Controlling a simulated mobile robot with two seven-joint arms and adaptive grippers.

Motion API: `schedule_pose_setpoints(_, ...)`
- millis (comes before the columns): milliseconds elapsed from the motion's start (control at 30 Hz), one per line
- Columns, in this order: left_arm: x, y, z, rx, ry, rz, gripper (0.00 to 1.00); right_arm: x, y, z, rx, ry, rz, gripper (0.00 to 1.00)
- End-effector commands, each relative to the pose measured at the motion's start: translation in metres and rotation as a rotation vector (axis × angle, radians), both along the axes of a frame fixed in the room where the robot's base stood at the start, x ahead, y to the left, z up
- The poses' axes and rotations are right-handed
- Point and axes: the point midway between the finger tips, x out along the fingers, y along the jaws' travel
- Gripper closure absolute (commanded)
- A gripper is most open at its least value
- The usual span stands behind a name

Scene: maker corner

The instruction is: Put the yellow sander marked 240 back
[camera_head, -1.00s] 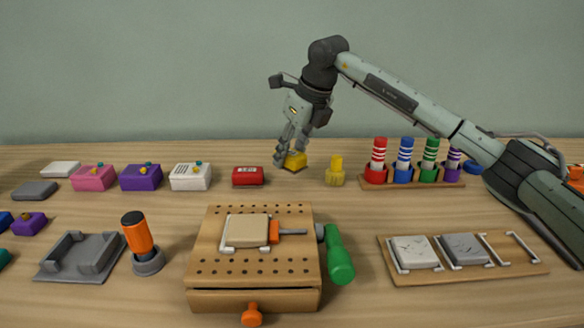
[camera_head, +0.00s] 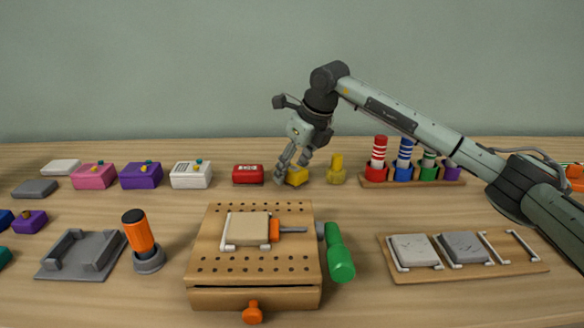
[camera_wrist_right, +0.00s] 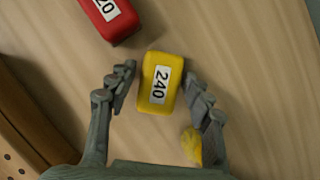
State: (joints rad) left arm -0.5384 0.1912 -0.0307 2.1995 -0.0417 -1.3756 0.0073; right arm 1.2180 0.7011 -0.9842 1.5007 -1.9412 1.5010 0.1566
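The yellow sander marked 240 (camera_wrist_right: 160,82) is a small rounded block with a white label. In the head view it is the yellow block (camera_head: 297,176) at the back middle of the table, just right of the red sander (camera_head: 248,175). My right gripper (camera_wrist_right: 159,72) has one finger on each side of the yellow sander, with narrow gaps showing, and looks open. In the head view the right gripper (camera_head: 290,172) points down at it and hides part of it. The red sander's label (camera_wrist_right: 107,8) is cut off in the wrist view. My left gripper is not in view.
A yellow bottle-like thing (camera_head: 336,170) stands close right of the sander. A rack of striped coloured pieces (camera_head: 412,180) is farther right. A wooden pegboard block (camera_head: 253,295) is in front. Bare table lies between the pegboard and the sanders.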

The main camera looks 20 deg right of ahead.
Motion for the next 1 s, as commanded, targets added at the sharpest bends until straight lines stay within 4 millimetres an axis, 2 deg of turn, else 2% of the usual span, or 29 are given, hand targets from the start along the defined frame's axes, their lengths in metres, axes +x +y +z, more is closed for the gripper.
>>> schedule_pose_setpoints(267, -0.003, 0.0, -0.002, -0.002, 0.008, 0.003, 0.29, 0.0, 0.0, 0.0, 0.0, 0.0, 0.0, 0.42)
schedule_pose_setpoints(367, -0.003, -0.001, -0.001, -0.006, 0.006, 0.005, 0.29, 0.0, 0.0, 0.004, 0.0, -0.001, 0.0, 0.42)
schedule_pose_setpoints(433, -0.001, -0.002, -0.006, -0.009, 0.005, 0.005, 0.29, -0.001, -0.001, 0.009, 0.0, -0.002, 0.0, 0.42)
schedule_pose_setpoints(567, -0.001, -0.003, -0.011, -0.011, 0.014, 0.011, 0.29, -0.009, -0.006, 0.031, -0.001, -0.004, -0.001, 0.42)
schedule_pose_setpoints(800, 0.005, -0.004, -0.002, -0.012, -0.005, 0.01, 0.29, -0.026, -0.016, 0.079, -0.001, -0.004, -0.002, 0.42)
schedule_pose_setpoints(1000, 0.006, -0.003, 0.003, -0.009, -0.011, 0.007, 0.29, -0.037, -0.021, 0.106, 0.0, -0.002, 0.0, 0.42)
